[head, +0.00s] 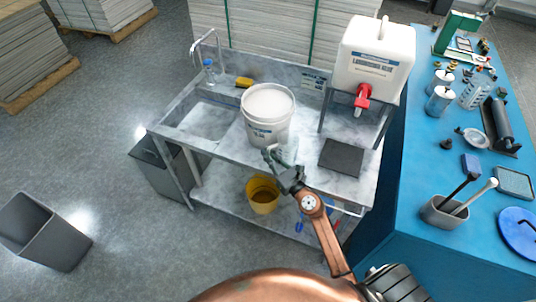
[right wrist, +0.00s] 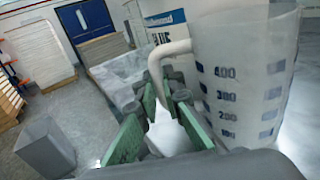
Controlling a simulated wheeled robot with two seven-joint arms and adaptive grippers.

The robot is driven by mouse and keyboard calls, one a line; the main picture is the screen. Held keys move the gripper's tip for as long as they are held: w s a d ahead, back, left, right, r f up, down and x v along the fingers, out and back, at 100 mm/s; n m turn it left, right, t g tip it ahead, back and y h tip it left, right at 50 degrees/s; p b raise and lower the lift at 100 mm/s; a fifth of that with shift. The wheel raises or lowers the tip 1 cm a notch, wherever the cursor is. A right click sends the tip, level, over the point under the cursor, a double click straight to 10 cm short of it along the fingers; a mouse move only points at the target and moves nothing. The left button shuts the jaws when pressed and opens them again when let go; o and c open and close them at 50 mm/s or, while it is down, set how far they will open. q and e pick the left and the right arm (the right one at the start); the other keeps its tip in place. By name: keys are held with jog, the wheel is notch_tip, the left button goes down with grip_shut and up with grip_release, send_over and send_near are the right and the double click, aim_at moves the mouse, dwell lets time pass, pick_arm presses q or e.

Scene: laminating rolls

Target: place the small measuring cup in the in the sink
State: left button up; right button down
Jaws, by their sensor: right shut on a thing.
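The small measuring cup (right wrist: 240,90) is a translucent cup with blue graduation marks and a pale handle. It fills the right of the right wrist view; in the head view it shows as a small pale shape (head: 288,154) in front of the white bucket. My right gripper (head: 275,158) is shut on its handle, with the green-padded fingers (right wrist: 163,95) on either side of it. I cannot tell whether the cup touches the counter. The sink (head: 205,121) is a grey basin at the left of the marbled counter and looks empty. My left gripper is not in view.
The white bucket (head: 268,112) stands between the cup and the sink. A tap (head: 207,45), a blue-capped bottle (head: 209,68) and a yellow sponge (head: 244,82) are behind the sink. A glue container (head: 374,58) stands at right, near a dark mat (head: 341,157).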

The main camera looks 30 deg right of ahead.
jog(key=c, duration=2.1)
grip_release()
jog(key=shift+f, duration=0.1)
